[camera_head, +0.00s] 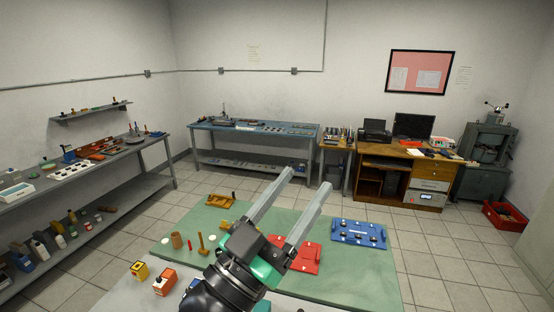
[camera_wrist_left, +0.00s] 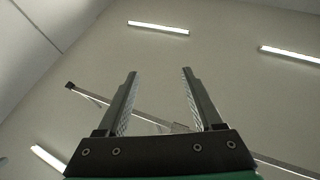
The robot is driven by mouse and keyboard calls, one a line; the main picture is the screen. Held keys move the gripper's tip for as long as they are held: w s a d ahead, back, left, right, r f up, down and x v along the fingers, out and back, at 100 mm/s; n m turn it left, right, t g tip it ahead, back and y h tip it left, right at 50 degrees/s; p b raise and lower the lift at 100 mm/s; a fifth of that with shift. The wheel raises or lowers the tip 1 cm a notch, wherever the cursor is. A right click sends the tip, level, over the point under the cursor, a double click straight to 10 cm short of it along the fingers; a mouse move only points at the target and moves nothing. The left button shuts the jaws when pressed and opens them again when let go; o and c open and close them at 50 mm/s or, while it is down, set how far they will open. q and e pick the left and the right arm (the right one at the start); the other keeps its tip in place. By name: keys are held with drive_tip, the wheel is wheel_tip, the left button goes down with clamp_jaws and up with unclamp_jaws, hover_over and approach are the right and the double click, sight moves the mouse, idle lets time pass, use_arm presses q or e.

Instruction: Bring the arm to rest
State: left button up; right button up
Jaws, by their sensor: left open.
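My left gripper (camera_head: 308,197) is raised over the workbench in the head view, its two long grey fingers spread apart and pointing up and away. Nothing is between the fingers. In the left wrist view the open fingers (camera_wrist_left: 158,72) stand against the wall and ceiling, with no object near them. Part of the bench behind the wrist is hidden. My right gripper does not show.
On the green mat (camera_head: 350,277) lie a blue plate with black knobs (camera_head: 358,233), a red plate (camera_head: 305,258), a wooden mallet (camera_head: 201,245), a brown cylinder (camera_head: 176,240) and a yellow-orange tray (camera_head: 219,201). Yellow (camera_head: 139,270) and orange (camera_head: 164,282) blocks stand front left.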

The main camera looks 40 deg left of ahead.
use_arm(q)
drive_tip(key=s+d+r+t+h, duration=0.2)
drive_tip(key=s+d+r+t, duration=0.2)
drive_tip(key=s+r, duration=0.65)
wheel_tip(320, 180, up, 13)
drive_tip(key=w+p, duration=0.2)
drive_tip(key=p, duration=0.9)
drive_tip(key=shift+a+m, duration=0.25)
drive_tip(key=shift+m, duration=0.15)
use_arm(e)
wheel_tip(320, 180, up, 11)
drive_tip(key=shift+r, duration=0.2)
